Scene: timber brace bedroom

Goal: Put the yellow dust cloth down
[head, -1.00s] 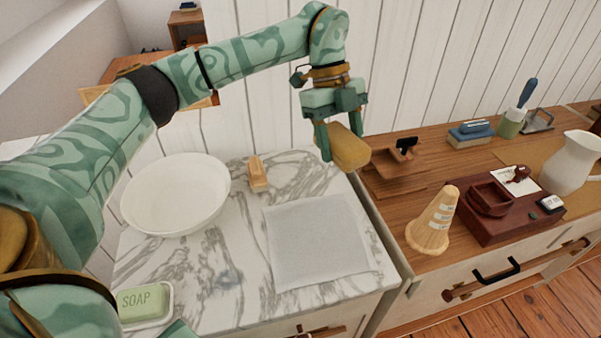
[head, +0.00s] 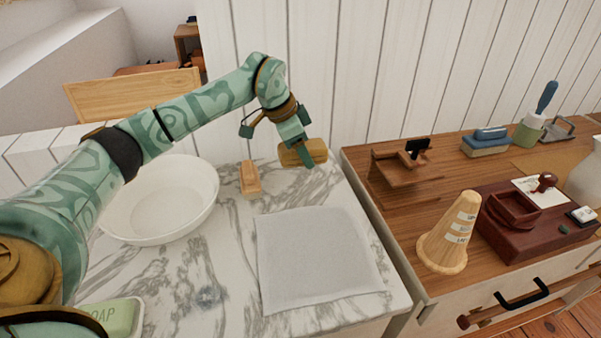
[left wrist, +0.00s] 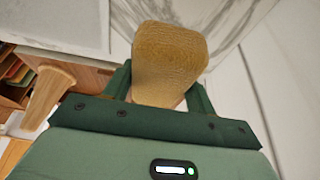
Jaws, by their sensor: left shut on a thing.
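The yellow dust cloth (head: 303,152) is a folded, tan-yellow pad. My left gripper (head: 296,153) is shut on it, near the back right of the marble top (head: 215,265), by the white plank wall. In the left wrist view the cloth (left wrist: 170,55) sticks out between the fingers of the left gripper (left wrist: 160,95). I cannot tell whether the cloth touches the marble. My right gripper is not in view.
A grey square mat (head: 315,260) lies bare in front of the cloth. A small wooden item (head: 250,180) and a white bowl (head: 160,200) stand left of it. A wooden cone (head: 450,235) and a dark red box (head: 515,225) stand on the wooden top at right.

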